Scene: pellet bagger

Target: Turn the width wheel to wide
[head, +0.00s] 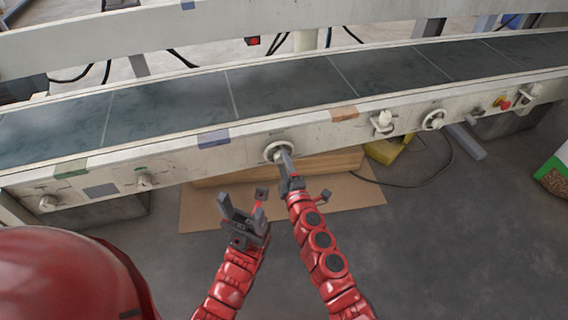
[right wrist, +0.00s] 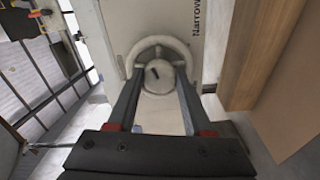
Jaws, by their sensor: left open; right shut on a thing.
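The width wheel (head: 272,147) is a pale round handwheel on the front rail of the conveyor. In the right wrist view the wheel (right wrist: 158,46) shows its rim, a central hub with a dark mark, and the printed word "Narrow" beside it. My right gripper (head: 285,158) is shut on the wheel, with its two fingers (right wrist: 154,75) at opposite sides of the hub. The fingers hide part of the rim. My left gripper (head: 241,212) is open and empty, below and left of the wheel, apart from the rail.
The conveyor belt (head: 180,103) runs above the rail. Other knobs (head: 143,180) and a second round wheel (head: 434,119) sit along the rail, with a red button (head: 504,104) at right. A wooden block (head: 330,163) lies on cardboard (head: 205,208) below. Floor at lower right is clear.

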